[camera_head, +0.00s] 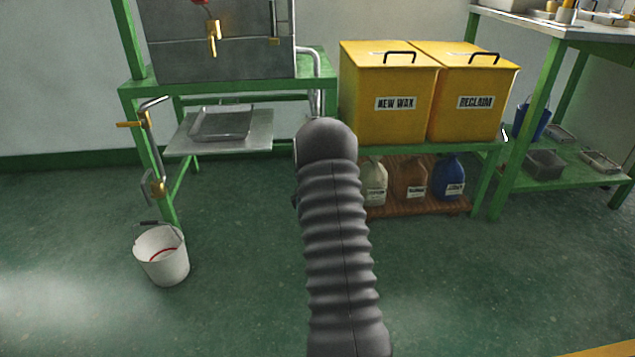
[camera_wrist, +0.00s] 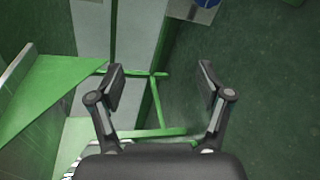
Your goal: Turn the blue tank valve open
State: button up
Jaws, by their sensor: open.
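A grey tank (camera_head: 222,50) stands on a green frame at the upper left of the head view. A brass tap (camera_head: 214,37) is on its front, with a bit of red above it at the picture's top edge. I cannot make out a blue valve on the tank in the head view. In the wrist view, a small blue patch (camera_wrist: 207,2) is cut off by the top edge; I cannot tell whether it is the valve. My gripper (camera_wrist: 162,74) is open and empty, above green frame bars. My arm hides the gripper in the head view.
Yellow NEW WAX (camera_head: 388,95) and RECLAIM (camera_head: 472,92) bins stand on a green bench right of the tank. A pipe with brass valves (camera_head: 157,188) runs down the frame's left leg above a white bucket (camera_head: 163,262). The floor in front is largely clear.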

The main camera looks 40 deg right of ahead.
jog(key=s+d+f+n+t+h, duration=0.1)
jog(key=s+d+f+n+h, duration=0.25)
jog(key=d+f, duration=0.4)
jog(key=shift+y, duration=0.45)
jog(key=x, duration=0.4)
jog(key=a+f+b+x, duration=0.1)
jog(key=x, duration=0.4)
jog(key=w+x, duration=0.1)
jog(key=x, duration=0.3)
jog(key=shift+w+a+f, duration=0.2)
jog(key=shift+f, duration=0.05)
jog(key=c, duration=1.2)
